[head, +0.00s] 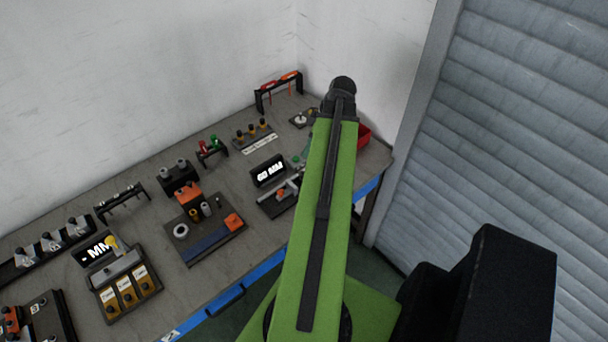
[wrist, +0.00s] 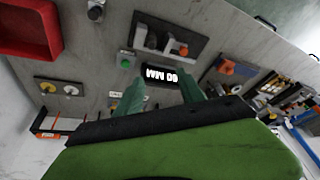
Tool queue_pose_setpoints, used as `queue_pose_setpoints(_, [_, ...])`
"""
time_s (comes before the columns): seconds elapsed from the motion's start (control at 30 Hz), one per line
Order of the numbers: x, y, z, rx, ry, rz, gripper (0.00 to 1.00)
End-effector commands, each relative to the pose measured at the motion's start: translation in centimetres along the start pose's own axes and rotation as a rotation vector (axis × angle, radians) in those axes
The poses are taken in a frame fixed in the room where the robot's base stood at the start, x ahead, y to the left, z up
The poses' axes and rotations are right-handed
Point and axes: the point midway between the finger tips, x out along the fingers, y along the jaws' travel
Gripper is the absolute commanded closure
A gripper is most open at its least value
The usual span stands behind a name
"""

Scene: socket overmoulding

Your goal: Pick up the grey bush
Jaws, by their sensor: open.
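Several small grey cylinders could be the grey bush, and I cannot tell which one it is. In the head view, a grey cylinder (head: 205,209) stands on a dark tray, and a pair of light grey cylinders (head: 180,164) tops a black block. In the wrist view, a grey cylindrical part (wrist: 96,10) stands on the bench near the top edge. My gripper (wrist: 161,77) shows in the wrist view with its two green fingers apart and nothing between them. It is above the bench, over the area of the 60 MM display.
A 60 MM display (head: 269,171) stands beside a measuring fixture. The dark tray (head: 220,238) also carries a grey ring (head: 181,231) and orange blocks. A red bin (wrist: 30,28) is at the bench end. Racks line the wall side. A shutter (head: 510,140) closes the right.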

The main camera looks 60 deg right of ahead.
Motion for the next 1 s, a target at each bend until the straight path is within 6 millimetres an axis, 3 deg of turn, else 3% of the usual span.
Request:
queue_pose_setpoints(0.03, [-1.3, 0.7, 1.8, -0.002, 0.012, 0.014, 0.54])
queue_pose_setpoints(0.13, [-2.3, 1.4, 3.8, -0.023, 0.029, 0.031, 0.54])
queue_pose_setpoints(0.37, [-2.0, 1.6, 4.5, -0.033, 0.033, 0.036, 0.54])
queue_pose_setpoints(0.47, [-0.6, 1.6, 4.5, -0.033, 0.032, 0.035, 0.54])
queue_pose_setpoints(0.9, [9.1, 1.8, 4.3, -0.034, 0.031, 0.034, 0.54])
queue_pose_setpoints(1.0, [10.0, 1.9, 4.1, -0.033, 0.031, 0.034, 0.54])
